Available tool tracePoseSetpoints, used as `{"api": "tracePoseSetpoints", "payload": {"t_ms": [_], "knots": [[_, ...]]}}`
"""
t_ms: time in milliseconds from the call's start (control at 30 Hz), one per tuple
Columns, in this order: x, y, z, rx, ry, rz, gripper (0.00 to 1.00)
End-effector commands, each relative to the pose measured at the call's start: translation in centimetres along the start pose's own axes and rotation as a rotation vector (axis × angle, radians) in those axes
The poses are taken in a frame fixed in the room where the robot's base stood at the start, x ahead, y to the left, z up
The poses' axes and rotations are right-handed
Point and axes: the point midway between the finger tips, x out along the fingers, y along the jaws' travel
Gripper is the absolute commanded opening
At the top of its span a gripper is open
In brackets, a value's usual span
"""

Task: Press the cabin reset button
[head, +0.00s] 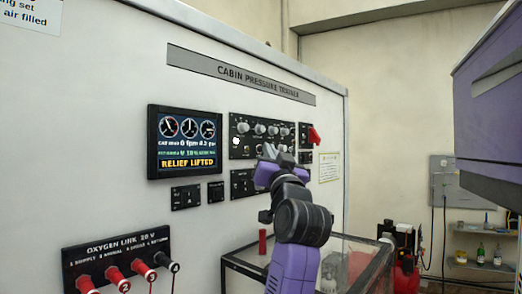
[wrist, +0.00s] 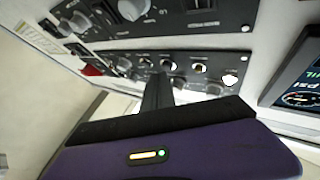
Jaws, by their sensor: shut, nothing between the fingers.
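The white wall board carries a panel titled Cabin Pressure Trainer. A black knob panel (head: 258,137) holds rows of round knobs. Smaller black panels (head: 185,197) sit below the screen. No label reading cabin reset is legible, so I cannot tell which control is the button. My gripper (head: 268,165) is in front of the board, overlapping the lower right of the knob panel. In the wrist view, the shut dark fingers (wrist: 158,92) are empty and point at a strip of small round controls (wrist: 198,68). I cannot tell whether the fingertips touch it.
A screen (head: 186,142) reads "RELIEF LIFTED". A red guarded switch (head: 314,135) is right of the knobs. Oxygen hose plugs (head: 115,275) stick out at lower left. A glass-topped case (head: 350,246) stands below, with a red cylinder (head: 262,241) near it. A purple cabinet (head: 490,100) hangs at right.

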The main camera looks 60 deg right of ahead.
Motion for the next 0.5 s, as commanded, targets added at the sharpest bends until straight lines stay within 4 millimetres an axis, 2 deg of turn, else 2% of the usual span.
{"api": "tracePoseSetpoints", "payload": {"t_ms": [500], "knots": [[0.38, -0.29, 0.27, 0.000, -0.001, 0.000, 0.00]]}}
